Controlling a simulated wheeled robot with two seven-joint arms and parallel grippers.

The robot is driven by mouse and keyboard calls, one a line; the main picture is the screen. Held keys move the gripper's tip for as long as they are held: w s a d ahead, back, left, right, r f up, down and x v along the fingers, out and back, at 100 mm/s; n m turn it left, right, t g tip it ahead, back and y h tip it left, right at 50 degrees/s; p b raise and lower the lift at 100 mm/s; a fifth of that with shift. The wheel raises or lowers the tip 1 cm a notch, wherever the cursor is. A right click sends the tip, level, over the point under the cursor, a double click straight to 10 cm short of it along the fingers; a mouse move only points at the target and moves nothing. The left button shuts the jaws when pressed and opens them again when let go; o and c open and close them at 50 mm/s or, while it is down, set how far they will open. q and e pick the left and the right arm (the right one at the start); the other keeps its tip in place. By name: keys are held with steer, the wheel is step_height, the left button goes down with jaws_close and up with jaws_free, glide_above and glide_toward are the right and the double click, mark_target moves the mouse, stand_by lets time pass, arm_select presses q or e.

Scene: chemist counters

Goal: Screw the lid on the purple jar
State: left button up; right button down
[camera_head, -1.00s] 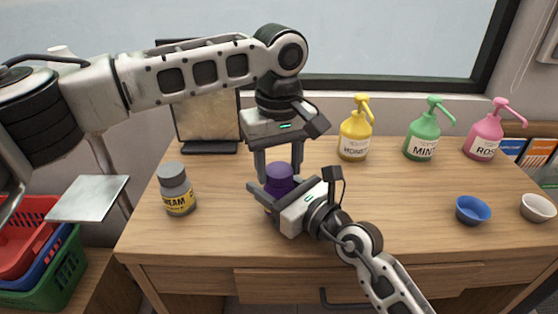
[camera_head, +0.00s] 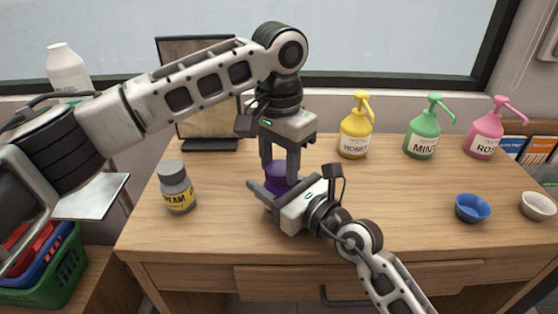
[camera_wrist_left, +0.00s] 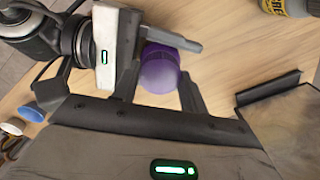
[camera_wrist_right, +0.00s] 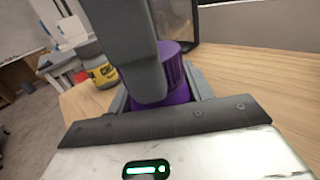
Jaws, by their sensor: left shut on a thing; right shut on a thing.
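The purple jar (camera_head: 271,196) is upright near the middle of the wooden counter, mostly hidden by my grippers. Its purple lid (camera_head: 276,168) sits at its top; it also shows from above in the left wrist view (camera_wrist_left: 160,72). My left gripper (camera_head: 279,174) points straight down from above and is shut on the lid. My right gripper (camera_head: 273,188) comes in low from the front right and is shut on the jar body, which shows between its fingers in the right wrist view (camera_wrist_right: 164,98). The exact seam between lid and jar is hidden.
A grey cream jar (camera_head: 176,187) stands to the left. Yellow (camera_head: 355,132), green (camera_head: 422,138) and pink (camera_head: 484,139) pump bottles line the back. A blue bowl (camera_head: 472,208) and a white bowl (camera_head: 537,207) stand at right. A dark-framed panel (camera_head: 208,145) stands behind.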

arm_select(q)
steer(key=o, duration=1.1)
steer(key=shift+r, duration=0.1)
steer(key=shift+r, duration=2.2)
steer(key=shift+c, duration=0.6)
steer(key=r+n, duration=0.1)
steer(key=n, duration=0.2)
steer(key=shift+d+r, duration=0.1)
steer(key=shift+r, duration=0.05)
step_height(320, 180, up, 2)
steer(key=n, duration=0.5)
steer(key=shift+n, duration=0.3)
